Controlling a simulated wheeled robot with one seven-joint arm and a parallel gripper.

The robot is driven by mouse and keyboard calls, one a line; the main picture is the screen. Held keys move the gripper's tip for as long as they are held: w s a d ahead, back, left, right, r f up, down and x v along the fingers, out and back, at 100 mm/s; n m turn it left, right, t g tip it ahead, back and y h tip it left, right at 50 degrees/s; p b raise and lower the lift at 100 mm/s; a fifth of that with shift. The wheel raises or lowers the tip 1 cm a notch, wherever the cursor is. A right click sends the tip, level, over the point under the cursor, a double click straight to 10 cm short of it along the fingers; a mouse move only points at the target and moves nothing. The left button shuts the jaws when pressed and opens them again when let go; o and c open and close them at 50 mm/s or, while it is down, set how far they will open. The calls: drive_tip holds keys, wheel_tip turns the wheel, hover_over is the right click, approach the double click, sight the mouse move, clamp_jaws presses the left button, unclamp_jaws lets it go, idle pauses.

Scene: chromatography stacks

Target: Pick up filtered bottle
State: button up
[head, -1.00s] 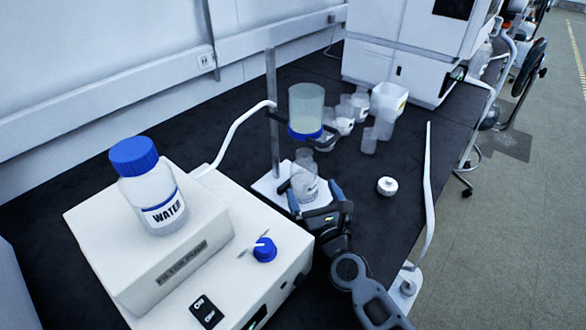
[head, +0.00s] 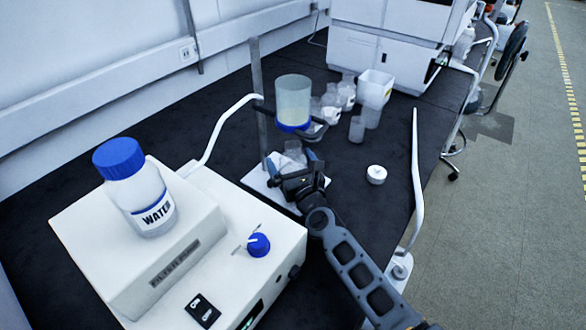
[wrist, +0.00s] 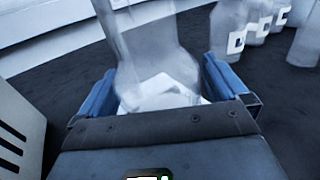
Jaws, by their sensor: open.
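The filtered bottle (head: 294,150) is a clear bottle on the white base of the stand, below the blue-rimmed filter funnel. In the wrist view the clear bottle (wrist: 160,75) stands upright between my two blue fingers. My gripper (head: 291,165) is open, with one finger on each side of the bottle. In the head view my gripper hides the lower part of the bottle.
The filter funnel (head: 293,103) hangs on the stand's pole (head: 258,95) right above. A pump box (head: 140,262) carrying a WATER bottle (head: 137,190) stands at the left. Several bottles (head: 346,93) and a white container (head: 375,85) stand behind. A white cap (head: 376,175) lies at the right.

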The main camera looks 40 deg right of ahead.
drive_tip(key=c, duration=1.1)
drive_tip(key=shift+c, duration=0.6)
drive_tip(key=shift+r, duration=0.15)
